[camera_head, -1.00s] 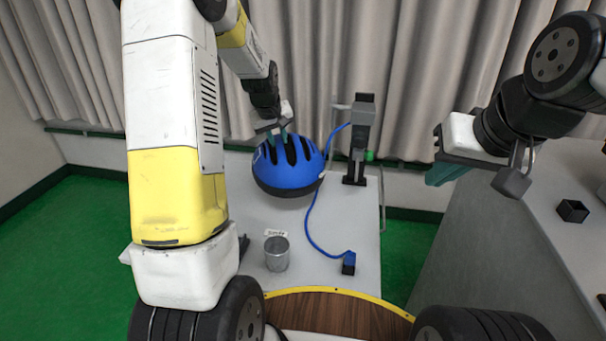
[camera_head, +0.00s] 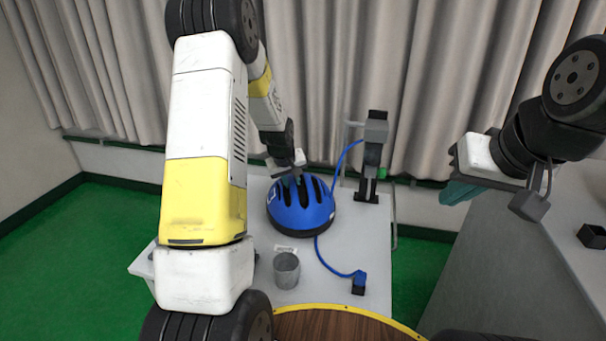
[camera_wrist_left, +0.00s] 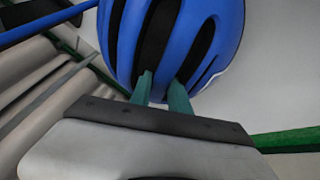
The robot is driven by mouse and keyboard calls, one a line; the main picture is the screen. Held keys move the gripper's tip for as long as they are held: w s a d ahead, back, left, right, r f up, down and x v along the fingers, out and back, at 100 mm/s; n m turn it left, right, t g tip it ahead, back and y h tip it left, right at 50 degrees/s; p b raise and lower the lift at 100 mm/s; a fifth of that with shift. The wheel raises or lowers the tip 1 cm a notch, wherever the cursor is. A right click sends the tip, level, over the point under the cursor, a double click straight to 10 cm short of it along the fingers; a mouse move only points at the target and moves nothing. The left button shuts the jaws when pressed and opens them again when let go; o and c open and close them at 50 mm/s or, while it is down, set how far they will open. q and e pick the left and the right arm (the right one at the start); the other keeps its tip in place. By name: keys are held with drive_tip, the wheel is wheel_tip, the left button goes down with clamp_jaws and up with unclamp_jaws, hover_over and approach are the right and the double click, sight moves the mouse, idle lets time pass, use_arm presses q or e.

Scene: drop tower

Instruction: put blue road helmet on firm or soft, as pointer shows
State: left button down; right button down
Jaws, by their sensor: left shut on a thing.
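The blue road helmet (camera_head: 302,212), with black vents and a dark lower rim, is at the middle of the white table (camera_head: 335,262). My left gripper (camera_head: 290,178) is shut on the helmet's top from the far left side. In the left wrist view its two teal fingers (camera_wrist_left: 162,92) reach into the vents of the helmet (camera_wrist_left: 190,35). I cannot tell whether the helmet touches the table. My right gripper (camera_head: 464,190) is away at the right, seen from the side, with nothing visible in it. I cannot make out a pointer or the firm and soft places.
A grey drop tower (camera_head: 374,150) stands at the table's back right. A blue cable (camera_head: 330,262) runs to a small blue plug box (camera_head: 358,283). A metal cup (camera_head: 287,272) stands near the front, with a small label (camera_head: 286,248) behind it. A dark open box (camera_head: 592,236) sits on the right counter.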

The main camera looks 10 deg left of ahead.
use_arm(q)
drive_tip(key=c, duration=1.2)
unclamp_jaws()
drive_tip(key=shift+f, duration=0.1)
drive_tip(key=shift+c, duration=0.2)
drive_tip(key=s+d+r+m, duration=0.1)
drive_tip(key=s+r, duration=0.5)
drive_tip(key=r, duration=0.3)
drive_tip(key=s+d+r+m, duration=0.1)
drive_tip(key=s+r, duration=0.5)
drive_tip(key=r, duration=0.4)
drive_tip(key=s+d+r+m+h, duration=0.1)
drive_tip(key=s+d+r+m, duration=0.1)
drive_tip(key=s, duration=0.9)
drive_tip(key=s+d+r+m+t, duration=0.1)
drive_tip(key=s+d+r+m, duration=0.1)
drive_tip(key=s, duration=0.9)
wheel_tip(320, 180, up, 2)
drive_tip(key=shift+s+d+h, duration=0.15)
drive_tip(key=shift+d+h, duration=0.25)
drive_tip(key=shift+d, duration=0.05)
